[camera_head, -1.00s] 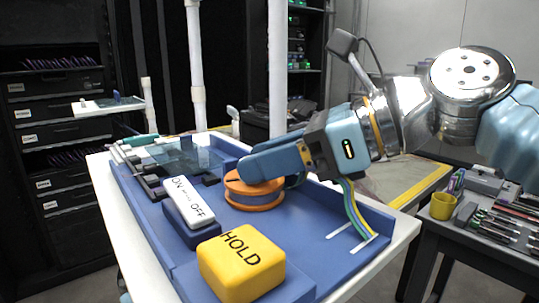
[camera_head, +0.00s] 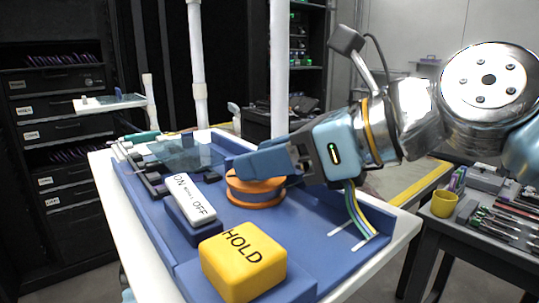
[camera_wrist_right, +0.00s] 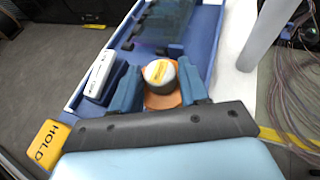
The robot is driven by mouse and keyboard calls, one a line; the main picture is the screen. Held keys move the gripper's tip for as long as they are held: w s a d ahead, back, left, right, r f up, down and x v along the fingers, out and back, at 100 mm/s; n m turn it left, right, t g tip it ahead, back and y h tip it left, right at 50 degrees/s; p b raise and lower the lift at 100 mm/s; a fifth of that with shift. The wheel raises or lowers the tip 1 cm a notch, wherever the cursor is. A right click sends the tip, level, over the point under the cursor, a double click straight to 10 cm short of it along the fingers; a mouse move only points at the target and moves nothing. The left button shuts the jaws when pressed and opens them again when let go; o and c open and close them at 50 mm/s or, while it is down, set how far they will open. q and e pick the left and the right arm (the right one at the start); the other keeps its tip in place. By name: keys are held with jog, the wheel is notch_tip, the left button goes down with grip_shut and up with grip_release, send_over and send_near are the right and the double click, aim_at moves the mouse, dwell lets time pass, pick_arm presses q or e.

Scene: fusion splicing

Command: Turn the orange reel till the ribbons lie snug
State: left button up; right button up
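The orange reel (camera_head: 257,199) stands upright on the blue tray, with a grey band between its orange rims. My right gripper (camera_head: 270,166) is at the top of the reel. In the right wrist view the fingers (camera_wrist_right: 160,88) stand on either side of the reel's pale top (camera_wrist_right: 159,72), which has a yellow mark. I cannot tell whether they press on it. Coloured ribbons (camera_head: 358,211) hang below the right gripper and come down by white slots at the tray's right side. Their path to the reel is hidden behind the gripper. My left gripper is out of view.
The blue tray (camera_head: 300,222) has raised walls. A white ON/OFF switch (camera_head: 190,199) and a yellow HOLD block (camera_head: 243,261) stand in front of the reel. White posts (camera_head: 279,70) rise behind. A side table with a yellow cup (camera_head: 444,204) is at right.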

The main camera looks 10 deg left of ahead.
jog(key=shift+o, duration=1.4)
jog(key=v, duration=1.3)
jog(key=shift+d+r, duration=0.15)
jog(key=shift+d, duration=0.2)
jog(key=shift+s, duration=0.15)
